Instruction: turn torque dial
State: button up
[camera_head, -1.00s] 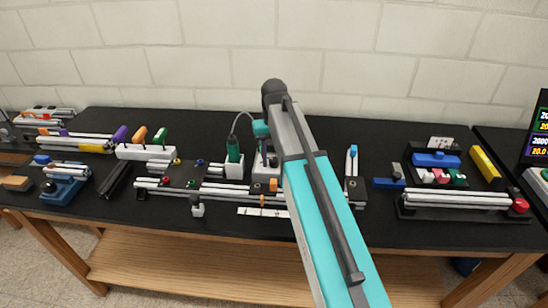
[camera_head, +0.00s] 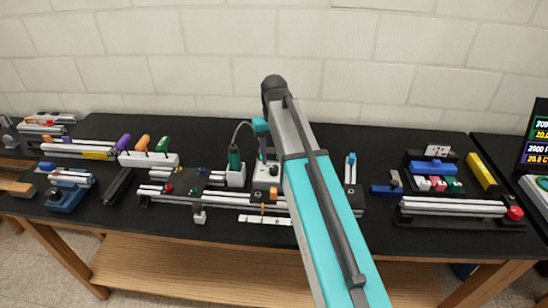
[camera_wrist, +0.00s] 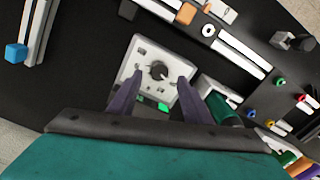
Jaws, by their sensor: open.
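The torque dial is a small dark round knob (camera_wrist: 158,70) on a white control box (camera_wrist: 143,52) in the wrist view. A green lit patch (camera_wrist: 162,106) shows on the box below the knob. My gripper (camera_wrist: 159,77) is open, with one grey-purple finger on each side of the knob. I cannot tell whether the fingers touch it or how high they are. In the head view the white box (camera_head: 262,175) stands on the bench, partly behind my arm. My gripper (camera_head: 262,148) is above it, its fingertips hard to make out.
A green screwdriver (camera_head: 235,158) with a cable stands in a white holder (camera_head: 235,176), close left of the box. Aluminium rails (camera_head: 215,196) lie in front. A blue-tipped upright (camera_head: 351,165) stands to the right. The black bench (camera_head: 330,220) has bare patches nearby.

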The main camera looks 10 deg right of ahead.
aim_at(274, 168)
notch_tip(274, 168, up, 9)
jog(key=p, duration=0.5)
jog(key=shift+a, duration=0.1)
dwell(0.6)
